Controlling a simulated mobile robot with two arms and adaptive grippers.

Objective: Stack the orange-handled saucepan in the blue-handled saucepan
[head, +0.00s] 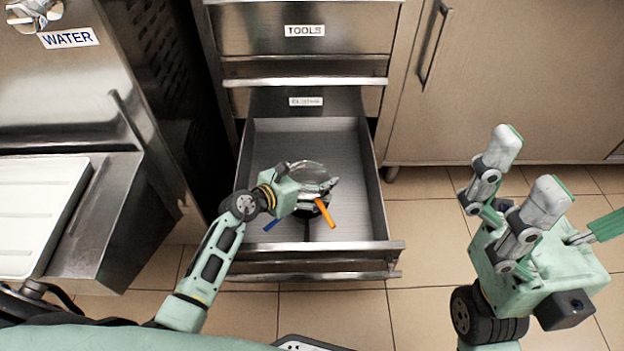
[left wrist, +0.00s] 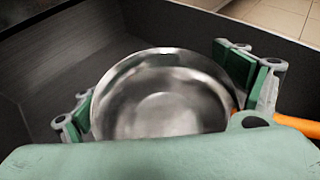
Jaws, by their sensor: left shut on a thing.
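The orange-handled saucepan (head: 309,170) is a round shiny metal pan in the open drawer, its orange handle (head: 325,213) pointing toward me. My left gripper (head: 312,186) is shut on it, with fingers on both sides of the bowl. In the left wrist view the bowl (left wrist: 160,100) fills the space between the green finger pads, with orange at the right. The blue-handled saucepan shows mainly by its blue handle (head: 272,224), low and left of the orange one; its bowl is mostly hidden beneath the gripper and upper pan. I cannot tell whether the pans touch. My right gripper (head: 522,160) is open and empty, outside the drawer.
The open drawer (head: 365,215) has metal walls around the pans and clear floor at its back and right. A dark handle or pan part (head: 305,228) shows between the coloured handles. Closed drawers stand behind; a counter with a white tray (head: 40,205) is at left.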

